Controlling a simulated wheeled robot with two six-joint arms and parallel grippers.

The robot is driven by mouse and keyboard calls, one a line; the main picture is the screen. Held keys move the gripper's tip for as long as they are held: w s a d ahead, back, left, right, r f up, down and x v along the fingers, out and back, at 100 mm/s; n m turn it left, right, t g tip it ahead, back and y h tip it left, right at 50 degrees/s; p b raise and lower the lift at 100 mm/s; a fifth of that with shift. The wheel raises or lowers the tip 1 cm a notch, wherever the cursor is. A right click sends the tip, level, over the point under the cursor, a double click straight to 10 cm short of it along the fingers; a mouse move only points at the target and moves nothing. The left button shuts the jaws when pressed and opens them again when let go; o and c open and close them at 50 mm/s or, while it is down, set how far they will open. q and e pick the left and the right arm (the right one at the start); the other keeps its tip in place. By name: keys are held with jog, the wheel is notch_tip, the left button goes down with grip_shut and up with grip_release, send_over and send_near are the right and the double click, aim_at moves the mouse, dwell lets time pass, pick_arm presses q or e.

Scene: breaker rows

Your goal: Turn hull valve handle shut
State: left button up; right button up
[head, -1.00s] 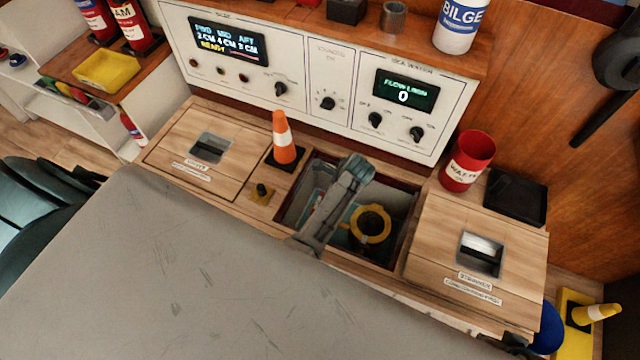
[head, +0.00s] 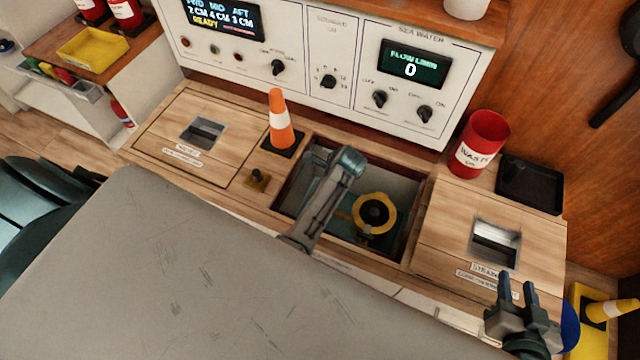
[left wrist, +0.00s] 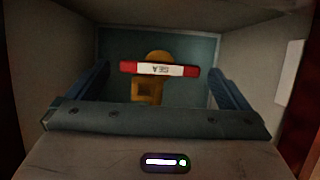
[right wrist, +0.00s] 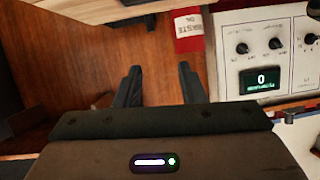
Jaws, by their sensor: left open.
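The valve handle (left wrist: 160,69) shows in the left wrist view as a red bar with a white label.
A yellow ring with a black centre (head: 374,197) sits in the compartment, right of my left arm. An orange cone (head: 280,122) stands behind left. A red waste tin (head: 481,143) and black tray (head: 530,184) stand behind right. Closed hatches flank the opening; the panel's flow display reads 0.

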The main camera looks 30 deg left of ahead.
pick_arm(q)
jog(key=shift+a+f+b, duration=0.15)
jog(key=shift+f+b, duration=0.15)
jog(key=shift+f, duration=0.05)
pick_arm(e)
jog(key=shift+w+d+r+t, duration=0.1)
jog(key=shift+w+r+t, duration=0.3)
jog(key=shift+r+t, duration=0.2)
jog(key=shift+w+r+t, duration=0.35)
jog(key=shift+r+t, duration=0.15)
jog(key=shift+r, duration=0.1)
